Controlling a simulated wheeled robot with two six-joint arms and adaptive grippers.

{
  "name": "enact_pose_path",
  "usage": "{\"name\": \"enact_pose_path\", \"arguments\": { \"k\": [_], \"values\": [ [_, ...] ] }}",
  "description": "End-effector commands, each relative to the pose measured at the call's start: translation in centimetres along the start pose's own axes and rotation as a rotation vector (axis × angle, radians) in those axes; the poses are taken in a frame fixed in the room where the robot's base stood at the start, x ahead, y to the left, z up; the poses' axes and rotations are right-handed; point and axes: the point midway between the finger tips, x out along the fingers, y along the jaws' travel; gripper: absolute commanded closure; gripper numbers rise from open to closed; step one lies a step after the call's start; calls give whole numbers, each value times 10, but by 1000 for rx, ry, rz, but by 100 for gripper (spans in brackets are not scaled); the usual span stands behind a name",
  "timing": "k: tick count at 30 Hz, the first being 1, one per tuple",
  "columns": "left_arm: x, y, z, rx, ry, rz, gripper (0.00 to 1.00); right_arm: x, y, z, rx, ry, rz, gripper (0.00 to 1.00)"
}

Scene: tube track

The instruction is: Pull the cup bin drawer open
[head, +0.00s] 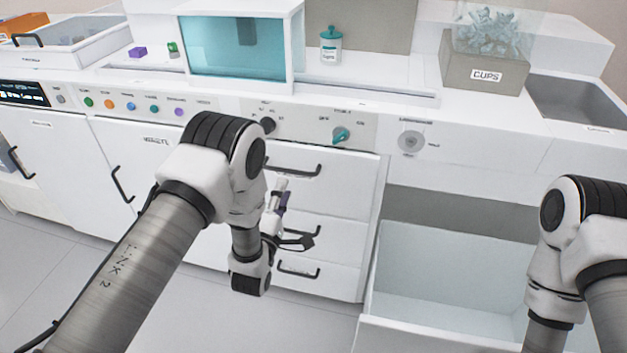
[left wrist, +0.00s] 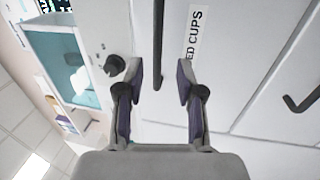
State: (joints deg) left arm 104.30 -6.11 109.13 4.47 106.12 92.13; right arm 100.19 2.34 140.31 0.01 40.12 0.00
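A white stack of drawers stands under the counter, and its top drawer (head: 340,200) is shut, with a dark bar handle (head: 293,172). In the left wrist view its front (left wrist: 230,60) bears a label, partly hidden, that reads "ED CUPS" (left wrist: 194,35). My left gripper (head: 291,222) is in front of the stack. In the left wrist view the gripper (left wrist: 159,75) is open, and the handle (left wrist: 158,40) shows between its fingers. I cannot tell how far apart in depth they are. My right arm shows at the right edge; its gripper is out of view.
A large pale bin (head: 450,265) stands open at the right below the counter. A lower drawer handle (head: 297,270) and a cabinet handle (head: 122,184) stick out nearby. Knobs (head: 341,135) sit above the drawers. A box labelled CUPS (head: 485,75) stands on the counter. The floor (head: 190,310) is clear.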

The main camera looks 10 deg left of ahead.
Motion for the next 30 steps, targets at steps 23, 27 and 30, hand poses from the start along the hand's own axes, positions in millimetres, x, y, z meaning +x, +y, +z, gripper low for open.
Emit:
{"name": "enact_pose_path", "arguments": {
  "k": [23,27,30],
  "values": [
    [78,-5,1,3,-2,-1,63,12,0,0,-1,0,0,60],
    [77,-5,1,4,-2,-1,80,12,0,0,-1,0,0,60],
    [77,-5,1,4,-2,-2,100,12,0,0,-1,0,0,60]
  ]
}}
